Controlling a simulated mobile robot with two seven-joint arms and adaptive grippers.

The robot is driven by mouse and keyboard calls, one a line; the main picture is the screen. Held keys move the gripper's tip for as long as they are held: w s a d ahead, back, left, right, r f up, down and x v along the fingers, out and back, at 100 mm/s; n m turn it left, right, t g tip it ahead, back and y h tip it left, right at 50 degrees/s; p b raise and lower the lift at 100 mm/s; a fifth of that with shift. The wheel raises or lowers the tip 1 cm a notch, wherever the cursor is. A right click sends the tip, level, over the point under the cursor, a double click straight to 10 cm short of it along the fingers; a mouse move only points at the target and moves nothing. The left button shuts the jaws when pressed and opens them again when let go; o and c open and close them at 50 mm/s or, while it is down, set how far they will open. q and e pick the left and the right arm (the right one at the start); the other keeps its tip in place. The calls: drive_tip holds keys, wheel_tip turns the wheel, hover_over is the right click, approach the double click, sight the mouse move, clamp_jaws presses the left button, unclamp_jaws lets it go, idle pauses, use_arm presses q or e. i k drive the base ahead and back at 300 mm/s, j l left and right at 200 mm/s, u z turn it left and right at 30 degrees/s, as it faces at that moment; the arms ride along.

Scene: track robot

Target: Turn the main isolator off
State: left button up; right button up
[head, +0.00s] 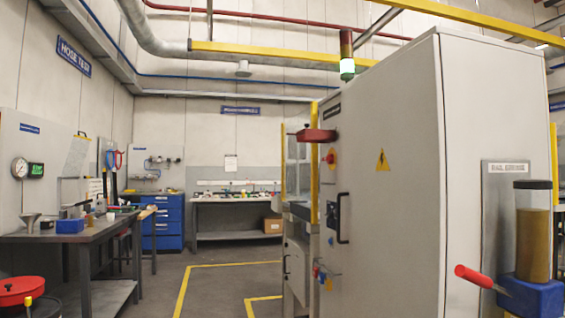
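A large grey cabinet (392,190) stands at the right, with a yellow warning triangle (382,160) on its broad face. A small red rotary knob on an orange-yellow plate (331,158) sits high near this face's left edge. It looks like the main isolator, seen at a steep angle; its setting is too small to read. A black door handle (342,218) and a small dark-blue panel (331,212) are below it. Neither of my grippers is in view.
A blue unit with a clear cylinder (533,240) and red-handled lever (474,276) juts out at right. A workbench (70,236) stands left. Yellow-lined floor (225,283) is open between.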

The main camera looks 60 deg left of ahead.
sight(330, 158)
drive_tip(key=u, duration=1.65)
drive_tip(key=i+j+z, duration=0.15)
drive_tip(key=z, duration=0.2)
drive_tip(key=i+j+z, duration=0.1)
drive_tip(key=z, duration=0.2)
drive_tip(key=i+j+z, duration=0.1)
drive_tip(key=j+z, duration=0.25)
drive_tip(key=i+j+z, duration=0.15)
drive_tip(key=j, duration=0.4)
drive_tip(key=j+z, duration=0.15)
drive_tip(key=j, duration=0.35)
drive_tip(key=i, duration=0.05)
